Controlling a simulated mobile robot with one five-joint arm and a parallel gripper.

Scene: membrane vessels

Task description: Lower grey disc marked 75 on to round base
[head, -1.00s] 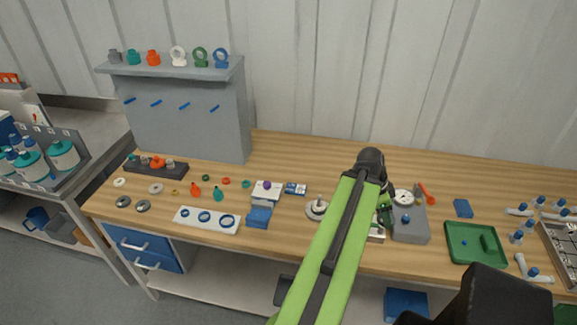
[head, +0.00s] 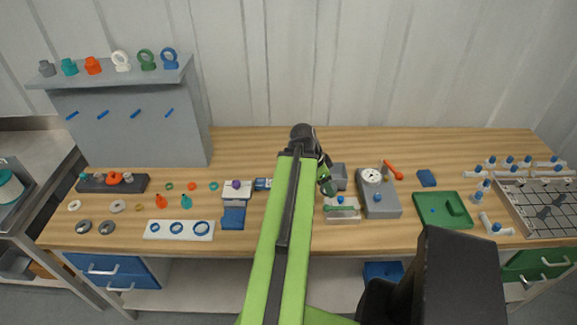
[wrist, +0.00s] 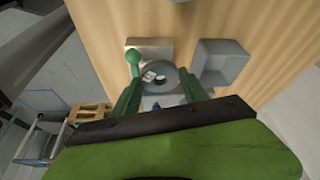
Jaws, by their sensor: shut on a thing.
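A grey disc (wrist: 170,72) with a hole and a small white label shows between the green fingers of my gripper (wrist: 160,92) in the wrist view. The number on the label is too small to read. In the head view my gripper (head: 327,184) hangs over the middle of the table, and the disc is hard to make out there. I do not see the round base; my arm hides the table left of my gripper.
A grey open box (wrist: 220,65) stands close beside my gripper. To its right in the head view are a grey block with a dial (head: 380,203) and a green tray (head: 440,211). A white plate with blue rings (head: 180,230) lies at left.

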